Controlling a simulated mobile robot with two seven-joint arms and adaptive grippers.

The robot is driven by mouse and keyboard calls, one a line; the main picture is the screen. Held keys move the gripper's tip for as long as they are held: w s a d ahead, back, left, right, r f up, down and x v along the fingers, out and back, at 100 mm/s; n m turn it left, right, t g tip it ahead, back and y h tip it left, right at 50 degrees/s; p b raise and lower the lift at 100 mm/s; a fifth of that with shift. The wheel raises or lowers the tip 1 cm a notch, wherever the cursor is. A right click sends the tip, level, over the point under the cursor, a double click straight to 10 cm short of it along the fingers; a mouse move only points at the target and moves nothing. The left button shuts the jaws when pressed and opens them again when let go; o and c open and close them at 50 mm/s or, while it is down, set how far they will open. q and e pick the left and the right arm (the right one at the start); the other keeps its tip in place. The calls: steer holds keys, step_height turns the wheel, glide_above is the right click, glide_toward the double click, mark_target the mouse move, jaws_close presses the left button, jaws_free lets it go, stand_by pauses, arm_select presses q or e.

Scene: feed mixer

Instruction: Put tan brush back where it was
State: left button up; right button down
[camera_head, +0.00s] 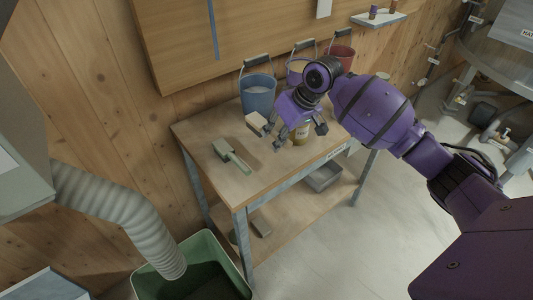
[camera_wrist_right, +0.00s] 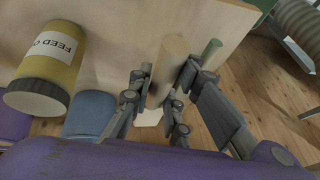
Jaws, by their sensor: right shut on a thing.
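The tan brush (camera_wrist_right: 169,62) is held between the fingers of my right gripper (camera_wrist_right: 160,98) in the wrist view, its handle pointing away from the palm. In the head view my right gripper (camera_head: 284,130) is over the wooden table, and a small tan part of the brush (camera_head: 256,123) shows at its left side. Most of the brush is hidden by the fingers there. I cannot tell whether the brush touches the tabletop. My left gripper is not in view.
A green brush (camera_head: 231,156) lies on the table (camera_head: 205,185) left of the gripper. A blue bucket (camera_head: 258,93) and other buckets stand along the back.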

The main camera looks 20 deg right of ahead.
step_height(320, 180, down, 9)
steer(key=shift+r, duration=0.15)
stand_by(0.4)
steer(key=c, duration=1.6)
jaws_free()
steer(key=v, duration=1.2)
steer(key=shift+p, duration=0.35)
